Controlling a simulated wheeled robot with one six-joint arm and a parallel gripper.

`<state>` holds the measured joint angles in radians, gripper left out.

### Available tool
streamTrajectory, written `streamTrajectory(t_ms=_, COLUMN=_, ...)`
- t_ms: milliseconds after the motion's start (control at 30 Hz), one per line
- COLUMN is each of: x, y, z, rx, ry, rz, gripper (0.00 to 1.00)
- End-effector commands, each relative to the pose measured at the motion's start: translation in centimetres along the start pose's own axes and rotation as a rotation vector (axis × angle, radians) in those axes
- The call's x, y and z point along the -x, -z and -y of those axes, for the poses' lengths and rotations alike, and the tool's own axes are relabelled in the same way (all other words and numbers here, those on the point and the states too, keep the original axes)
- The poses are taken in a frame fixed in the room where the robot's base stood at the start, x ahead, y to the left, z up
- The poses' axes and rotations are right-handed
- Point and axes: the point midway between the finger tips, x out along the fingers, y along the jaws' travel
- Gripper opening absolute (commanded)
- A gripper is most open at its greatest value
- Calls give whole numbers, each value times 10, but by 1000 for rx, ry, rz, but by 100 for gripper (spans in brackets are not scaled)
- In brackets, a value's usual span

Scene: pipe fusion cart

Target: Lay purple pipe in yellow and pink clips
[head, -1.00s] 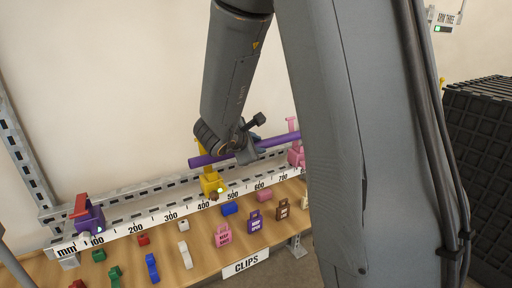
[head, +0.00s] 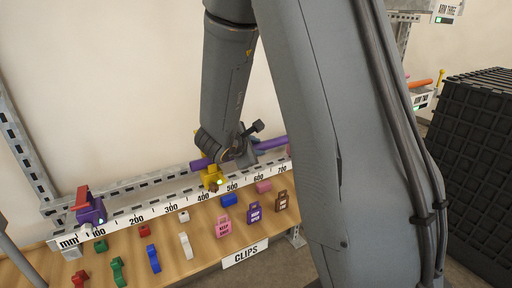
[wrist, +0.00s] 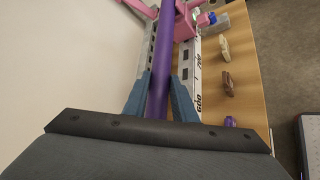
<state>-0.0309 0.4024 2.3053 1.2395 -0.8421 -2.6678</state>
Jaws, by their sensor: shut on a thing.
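The purple pipe (head: 272,142) lies roughly along the rail. My gripper (head: 240,158) is shut on it between its two ends. In the wrist view the pipe (wrist: 160,60) runs between the two fingers of my gripper (wrist: 161,80).
The rail has a millimetre scale (head: 150,217). A purple clip with a red lever (head: 90,210) stands at its left end. Several loose clips and padlock-shaped tags lie on the wooden shelf (head: 205,252) in front. A black crate (head: 480,150) stands at the right.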

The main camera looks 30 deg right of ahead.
Motion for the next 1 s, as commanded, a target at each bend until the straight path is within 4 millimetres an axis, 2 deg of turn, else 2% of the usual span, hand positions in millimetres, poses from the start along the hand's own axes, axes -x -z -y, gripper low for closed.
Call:
streamTrajectory(t_ms=333, x=0, y=0, z=-1, rx=0, ry=-1, rz=0, gripper=2)
streamTrajectory(t_ms=367, x=0, y=0, z=-1, rx=0, ry=-1, rz=0, gripper=28)
streamTrajectory(t_ms=467, x=0, y=0, z=-1, rx=0, ry=-1, rz=0, gripper=45)
streamTrajectory(t_ms=500, x=0, y=0, z=-1, rx=0, ry=-1, rz=0, gripper=46)
streamTrajectory(t_ms=800, x=2, y=0, z=0, rx=1, ry=0, rz=-1, gripper=46)
streamTrajectory(t_ms=1000, x=27, y=0, z=-2, rx=0, ry=-4, rz=-2, gripper=46)
